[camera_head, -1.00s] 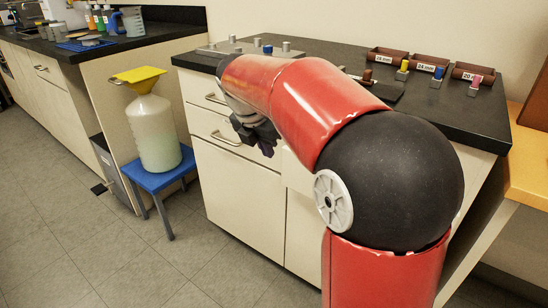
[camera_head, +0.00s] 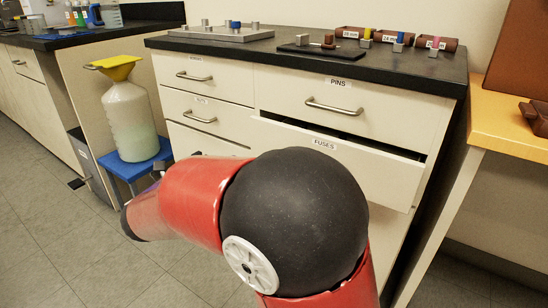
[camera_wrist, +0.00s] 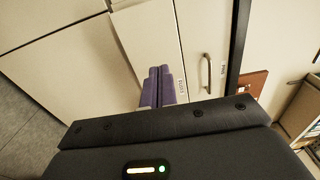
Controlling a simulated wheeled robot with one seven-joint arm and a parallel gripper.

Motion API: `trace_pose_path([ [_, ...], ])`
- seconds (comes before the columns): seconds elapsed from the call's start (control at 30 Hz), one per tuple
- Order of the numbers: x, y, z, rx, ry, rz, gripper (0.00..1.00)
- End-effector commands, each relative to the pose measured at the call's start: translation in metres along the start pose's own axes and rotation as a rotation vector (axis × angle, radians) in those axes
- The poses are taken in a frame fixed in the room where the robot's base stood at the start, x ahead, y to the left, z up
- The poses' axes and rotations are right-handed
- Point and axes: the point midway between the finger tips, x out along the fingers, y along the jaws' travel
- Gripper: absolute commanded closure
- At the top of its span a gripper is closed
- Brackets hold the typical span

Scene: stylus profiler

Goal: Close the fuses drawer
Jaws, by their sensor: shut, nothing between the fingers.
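The fuses drawer (camera_head: 375,172) is a cream panel labelled FUSES, below the PINS drawer in the head view. It stands partly pulled out, with a dark gap along its top edge. My arm hides its lower left part and any handle. In the wrist view my gripper (camera_wrist: 160,72) shows as two purple fingers side by side, shut and empty. They lie in front of a pale panel that appears to be the fuses drawer front (camera_wrist: 147,35); I cannot tell if they touch it. The head view does not show the fingertips clearly; my arm covers that area.
The PINS drawer (camera_head: 390,112) above is shut, and its handle (camera_wrist: 207,72) shows in the wrist view. Shut drawers are at the left. A jug with a yellow funnel (camera_head: 118,68) stands on a blue stool (camera_head: 137,168) left of the cabinet. Grey floor is free in front.

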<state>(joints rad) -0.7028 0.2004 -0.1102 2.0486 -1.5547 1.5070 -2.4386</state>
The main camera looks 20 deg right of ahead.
Motion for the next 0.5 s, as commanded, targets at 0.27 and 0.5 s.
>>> trace_pose_path([
  [0.27, 0.019, 0.001, 0.004, -0.03, -0.026, -0.033, 1.0],
  [0.5, 0.071, 0.0, 0.005, -0.027, -0.024, -0.032, 1.0],
])
